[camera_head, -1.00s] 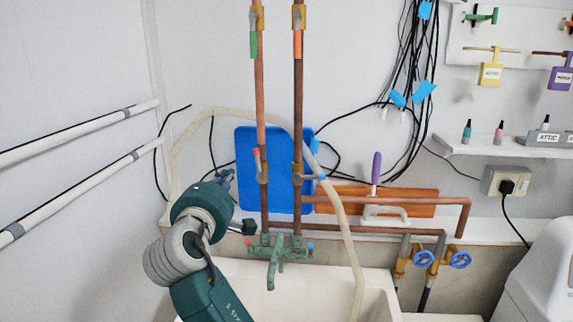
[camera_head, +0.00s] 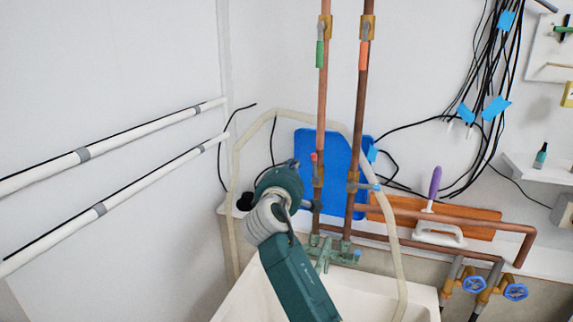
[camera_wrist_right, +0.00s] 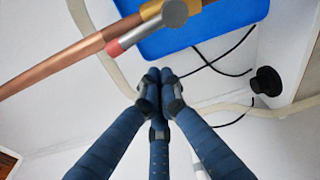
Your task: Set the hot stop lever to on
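The red-tipped stop lever (camera_head: 314,160) sits on the left copper pipe in front of the blue board. It points up, roughly along the pipe. In the right wrist view the red-tipped lever (camera_wrist_right: 135,35) is large at the top, on its grey hub. My right gripper (camera_head: 293,164) is just left of this lever in the head view, mostly hidden behind my wrist. In the right wrist view my fingers (camera_wrist_right: 160,76) are together and empty, with the lever above their tips; I see no clear contact. My left gripper is out of view.
A blue-tipped lever (camera_head: 368,186) is on the right pipe. A pale hose (camera_head: 240,160) loops around the pipes. The sink (camera_head: 255,293) and green tap (camera_head: 325,255) are below. A black round knob (camera_wrist_right: 267,82) is to the right in the wrist view.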

